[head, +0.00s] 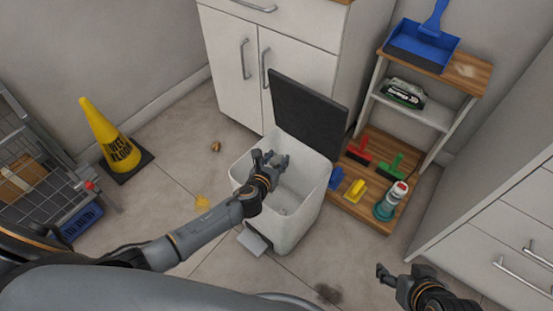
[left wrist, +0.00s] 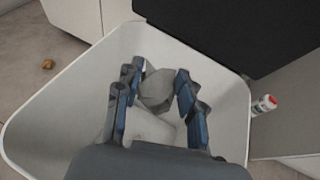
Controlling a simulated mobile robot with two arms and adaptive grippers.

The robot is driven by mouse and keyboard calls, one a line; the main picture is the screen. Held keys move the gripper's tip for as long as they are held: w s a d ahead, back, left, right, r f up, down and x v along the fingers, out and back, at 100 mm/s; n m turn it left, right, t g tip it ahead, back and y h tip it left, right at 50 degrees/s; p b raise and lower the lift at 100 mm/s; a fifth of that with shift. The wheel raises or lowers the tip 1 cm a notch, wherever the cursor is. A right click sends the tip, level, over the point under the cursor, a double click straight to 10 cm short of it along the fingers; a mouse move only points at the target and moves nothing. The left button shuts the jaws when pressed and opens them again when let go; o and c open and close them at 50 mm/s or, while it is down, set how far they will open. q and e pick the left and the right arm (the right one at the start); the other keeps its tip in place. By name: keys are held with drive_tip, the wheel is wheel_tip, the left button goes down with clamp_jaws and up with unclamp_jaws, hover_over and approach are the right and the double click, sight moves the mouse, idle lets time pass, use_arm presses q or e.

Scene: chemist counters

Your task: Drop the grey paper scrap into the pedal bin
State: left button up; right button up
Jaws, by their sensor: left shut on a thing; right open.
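The white pedal bin (head: 295,220) stands on the floor with its dark lid (head: 308,112) raised at the back. My left gripper (head: 271,160) is over the bin's open mouth. In the left wrist view, its two fingers (left wrist: 160,88) are shut on the grey paper scrap (left wrist: 157,90), a crumpled lump. The bin's rim and inner walls surround them in that view. In the head view the scrap is mostly hidden by the gripper. My right gripper (head: 398,275) is open and empty at the lower right, away from the bin.
A low shelf unit (head: 437,116) stands right of the bin, with a blue dustpan (head: 422,47), brushes and a bottle (head: 391,200). A yellow floor sign (head: 108,140) and a wire cart (head: 40,160) are at the left. A brown crumb (head: 215,146) and stains lie on the floor.

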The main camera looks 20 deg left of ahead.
use_arm(q)
drive_tip(key=o, duration=0.7)
drive_tip(key=shift+o, duration=0.2)
drive_tip(key=shift+s, duration=0.15)
drive_tip(key=v, duration=1.1)
drive_tip(key=shift+s, duration=0.35)
drive_tip(key=shift+r, duration=0.1)
